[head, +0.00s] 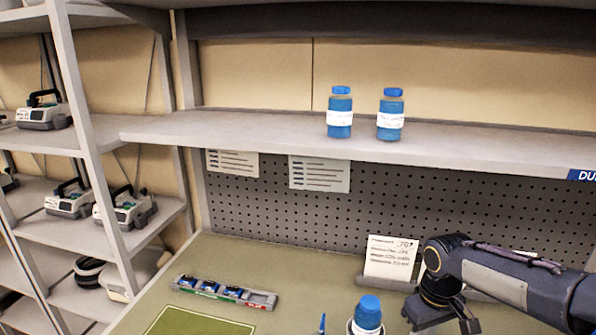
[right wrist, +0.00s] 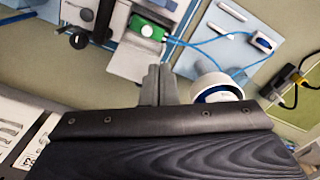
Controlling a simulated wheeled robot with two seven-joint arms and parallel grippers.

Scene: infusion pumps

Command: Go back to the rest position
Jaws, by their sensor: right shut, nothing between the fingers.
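My right arm comes in from the right in the head view, over the worktop (head: 240,262). Its gripper (head: 445,319) is at the lower right edge, near a bottle with a blue cap (head: 368,312). In the right wrist view the two fingers of this gripper (right wrist: 158,84) are together, with nothing between them. A round white and blue object (right wrist: 216,88) is beside the fingers there. A grey device with a green part (right wrist: 148,29) lies beyond the fingertips. My left gripper is in neither view.
Two blue bottles (head: 340,112) (head: 391,114) stand on the shelf (head: 240,133) above the worktop. A written card (head: 391,258) stands close to my right arm. A grey tray (head: 262,300) and a green mat (head: 195,324) lie left. Pumps (head: 44,112) sit on side shelves.

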